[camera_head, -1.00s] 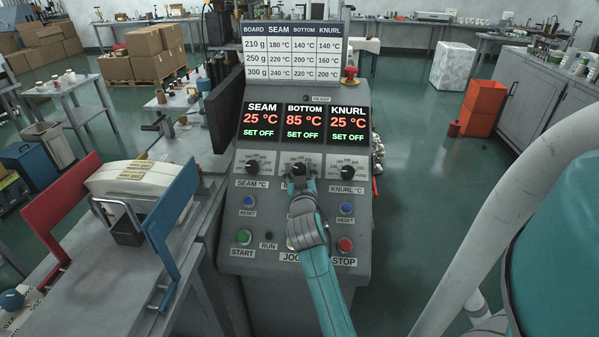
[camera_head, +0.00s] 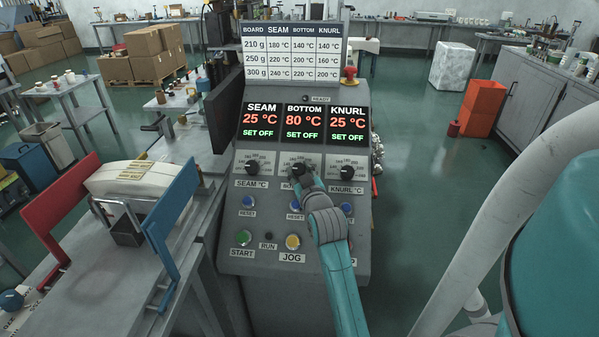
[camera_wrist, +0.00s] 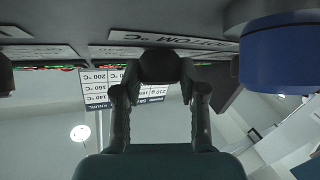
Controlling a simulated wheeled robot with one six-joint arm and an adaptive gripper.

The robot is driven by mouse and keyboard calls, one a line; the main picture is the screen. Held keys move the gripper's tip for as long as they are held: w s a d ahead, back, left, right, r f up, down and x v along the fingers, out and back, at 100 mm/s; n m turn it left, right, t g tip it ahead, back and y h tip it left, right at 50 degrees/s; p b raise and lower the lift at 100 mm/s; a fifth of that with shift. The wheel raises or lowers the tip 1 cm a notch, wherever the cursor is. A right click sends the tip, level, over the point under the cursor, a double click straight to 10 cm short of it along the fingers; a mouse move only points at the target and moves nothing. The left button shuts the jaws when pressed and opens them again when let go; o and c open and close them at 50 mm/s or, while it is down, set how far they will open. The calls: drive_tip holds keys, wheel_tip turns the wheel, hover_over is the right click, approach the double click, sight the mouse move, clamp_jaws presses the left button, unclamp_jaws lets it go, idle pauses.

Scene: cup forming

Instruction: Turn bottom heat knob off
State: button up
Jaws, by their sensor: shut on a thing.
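The black bottom heat knob (camera_head: 299,168) is the middle one of three knobs on the sloped grey control panel. My gripper (camera_head: 306,181) comes up from below and is shut on this knob, partly covering it and its label. In the wrist view the dark knob (camera_wrist: 160,66) sits between the two fingertips. The bottom display (camera_head: 304,122) reads 80 °C in red with SET OFF in green below. The seam and knurl displays each read 25 °C and SET OFF.
The seam knob (camera_head: 251,170) and knurl knob (camera_head: 348,170) flank the bottom knob closely. Blue reset buttons, a green START button (camera_head: 243,238) and a yellow JOG button (camera_head: 292,242) lie below. My forearm covers the red STOP button. A blue button (camera_wrist: 280,55) is close in the wrist view.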

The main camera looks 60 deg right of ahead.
idle(0.3)
drive_tip(key=o, duration=1.1)
drive_tip(key=shift+o, duration=0.2)
drive_tip(key=v, duration=1.2)
